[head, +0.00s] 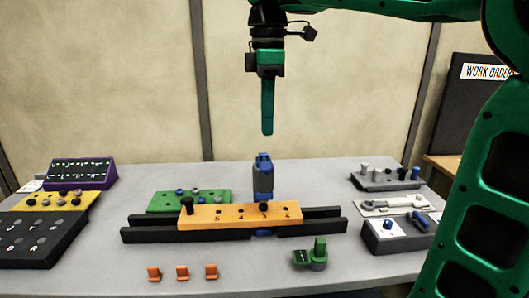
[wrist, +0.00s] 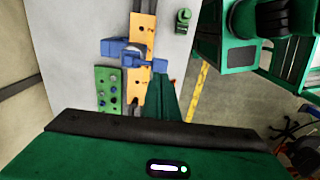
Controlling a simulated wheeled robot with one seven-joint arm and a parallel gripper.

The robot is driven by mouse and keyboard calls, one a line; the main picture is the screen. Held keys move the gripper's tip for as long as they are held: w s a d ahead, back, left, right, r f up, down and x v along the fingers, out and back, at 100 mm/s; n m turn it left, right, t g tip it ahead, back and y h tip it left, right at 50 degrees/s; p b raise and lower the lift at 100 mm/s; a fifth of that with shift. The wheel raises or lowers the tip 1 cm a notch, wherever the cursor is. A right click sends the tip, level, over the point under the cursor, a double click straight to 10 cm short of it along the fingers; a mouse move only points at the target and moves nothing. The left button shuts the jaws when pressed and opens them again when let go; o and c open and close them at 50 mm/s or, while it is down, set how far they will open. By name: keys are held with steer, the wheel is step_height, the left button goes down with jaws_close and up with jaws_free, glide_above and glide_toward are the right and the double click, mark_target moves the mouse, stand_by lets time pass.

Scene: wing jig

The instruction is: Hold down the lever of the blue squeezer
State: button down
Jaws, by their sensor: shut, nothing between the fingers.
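The blue squeezer (head: 263,178) stands upright behind the orange numbered bar (head: 228,214), with a grey-blue body and a brighter blue top. In the wrist view the squeezer (wrist: 117,47) shows as blue parts around a pale round piece, across the orange bar (wrist: 139,92). Which blue part is its lever is hard to tell. My gripper (head: 267,133) is shut and empty, pointing straight down above the squeezer with a gap between them. In the wrist view its green fingers (wrist: 162,78) reach toward the blue part on the squeezer's right side.
Black rails (head: 140,235) flank the orange bar. A green board (head: 160,203) with pegs lies to its left. Orange clips (head: 182,272) and a green clamp (head: 317,262) lie in front. Grey peg and tool trays (head: 375,181) stand at right; dark and yellow panels stand at left.

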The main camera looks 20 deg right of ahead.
mark_target(267, 165)
steer(key=shift+f, duration=3.75)
